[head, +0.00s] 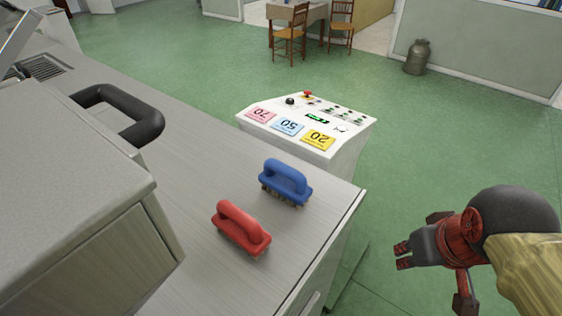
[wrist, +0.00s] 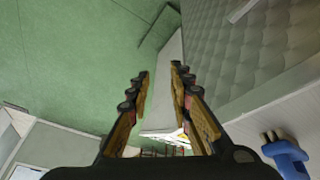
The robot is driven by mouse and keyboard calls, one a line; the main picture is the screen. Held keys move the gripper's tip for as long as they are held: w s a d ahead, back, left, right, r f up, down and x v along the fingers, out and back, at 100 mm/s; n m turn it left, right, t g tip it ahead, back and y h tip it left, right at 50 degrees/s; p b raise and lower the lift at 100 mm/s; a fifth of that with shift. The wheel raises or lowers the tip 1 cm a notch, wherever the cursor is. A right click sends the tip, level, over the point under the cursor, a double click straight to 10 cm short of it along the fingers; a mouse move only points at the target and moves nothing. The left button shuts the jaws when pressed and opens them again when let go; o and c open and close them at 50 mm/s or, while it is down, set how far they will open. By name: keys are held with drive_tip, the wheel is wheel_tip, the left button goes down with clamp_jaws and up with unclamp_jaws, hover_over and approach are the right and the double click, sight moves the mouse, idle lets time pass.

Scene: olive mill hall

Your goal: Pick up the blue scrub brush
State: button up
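The blue scrub brush (head: 286,181) stands bristles down on the grey counter (head: 190,205), near its right edge, with its loop handle up. It also shows partly cut off at the lower right of the wrist view (wrist: 288,157). A red scrub brush (head: 241,229) of the same shape stands just nearer and to its left. My gripper (head: 424,249) is right of the counter edge, over the green floor, apart from both brushes. In the wrist view its two fingers (wrist: 160,72) are spread with nothing between them.
A white control console (head: 347,150) with coloured labels stands just beyond the counter's end. A grey box-like unit (head: 75,190) and a black curved handle (head: 145,110) are on the left. A milk can (head: 418,57) and chairs (head: 290,42) stand far back. Green floor is open around the console.

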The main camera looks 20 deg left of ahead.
drive_tip(key=w+a+r+n+g+p, duration=0.1)
drive_tip(key=w+a+r+n+p, duration=0.15)
drive_tip(key=a+r+p, duration=0.35)
drive_tip(key=w+a+r+n+g+p, duration=0.1)
drive_tip(key=w+a+r+n+p, duration=0.15)
drive_tip(key=a+r, duration=0.35)
wheel_tip(320, 180, up, 3)
drive_tip(key=n+h+p, duration=0.1)
drive_tip(key=n+p, duration=0.4)
drive_tip(key=p, duration=0.4)
hover_over(283, 166)
drive_tip(key=s, duration=0.2)
drive_tip(key=x, duration=0.3)
drive_tip(key=shift+w+d, duration=0.1)
drive_tip(key=shift+d, duration=0.15)
drive_tip(key=x, duration=0.2)
drive_tip(key=p+x, duration=0.1)
drive_tip(key=x, duration=0.1)
drive_tip(key=shift+w+a+f, duration=0.1)
drive_tip(key=shift+w+a, duration=0.1)
drive_tip(key=shift+a, duration=0.1)
drive_tip(key=shift+f, duration=0.35)
drive_tip(key=shift+c, duration=0.6)
drive_tip(key=c, duration=0.4)
clamp_jaws()
